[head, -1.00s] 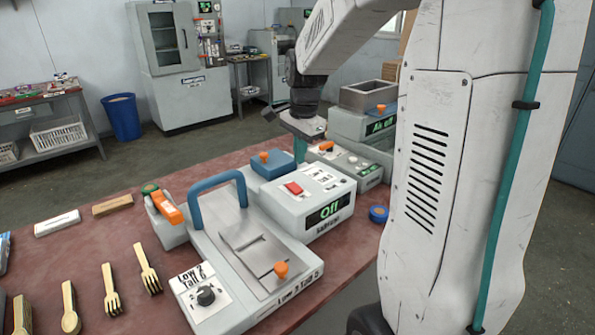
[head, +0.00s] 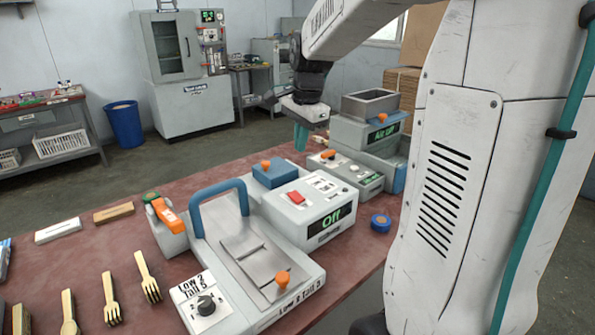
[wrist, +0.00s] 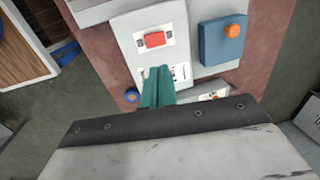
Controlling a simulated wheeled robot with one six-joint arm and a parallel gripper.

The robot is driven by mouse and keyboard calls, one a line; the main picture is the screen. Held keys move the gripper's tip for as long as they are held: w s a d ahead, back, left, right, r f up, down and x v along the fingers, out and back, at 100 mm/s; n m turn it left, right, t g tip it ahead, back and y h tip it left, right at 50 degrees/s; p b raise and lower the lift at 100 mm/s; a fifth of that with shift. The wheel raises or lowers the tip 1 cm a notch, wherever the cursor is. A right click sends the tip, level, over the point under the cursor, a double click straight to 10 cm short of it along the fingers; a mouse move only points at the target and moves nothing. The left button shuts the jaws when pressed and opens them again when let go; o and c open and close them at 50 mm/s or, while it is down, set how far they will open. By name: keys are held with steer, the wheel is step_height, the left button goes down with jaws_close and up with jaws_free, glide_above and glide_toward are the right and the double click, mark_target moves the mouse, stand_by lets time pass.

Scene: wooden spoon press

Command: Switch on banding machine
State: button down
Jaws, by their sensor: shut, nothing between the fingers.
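The banding machine (head: 272,232) is a pale grey unit on the red-brown table, with a blue arched handle and a steel plate. Its dark display (head: 334,220) reads "Off" in green. A red switch (head: 296,197) sits on top of the box behind the display; it also shows in the wrist view (wrist: 155,40). My gripper (head: 301,139) is at the far side of the machine, above the table and apart from the switch. Its teal fingers (wrist: 157,74) are shut and empty. In the wrist view they point toward the switch panel, with the switch beyond their tips.
A blue box with an orange knob (head: 267,167) is behind the machine. A grey unit marked "Air off" (head: 378,138) stands at the back right, and a low control box (head: 344,172) lies before it. A blue roll (head: 381,222) is at the right. Wooden forks (head: 147,279) lie at the left.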

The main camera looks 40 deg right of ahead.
mark_target(294, 193)
steer(key=shift+f, duration=0.1)
steer(key=f, duration=0.4)
steer(key=w+f, duration=0.1)
steer(key=f, duration=0.4)
steer(key=w+f, duration=0.1)
steer(key=f, duration=0.3)
steer(key=shift+w+f, duration=0.1)
steer(key=shift+f, duration=0.2)
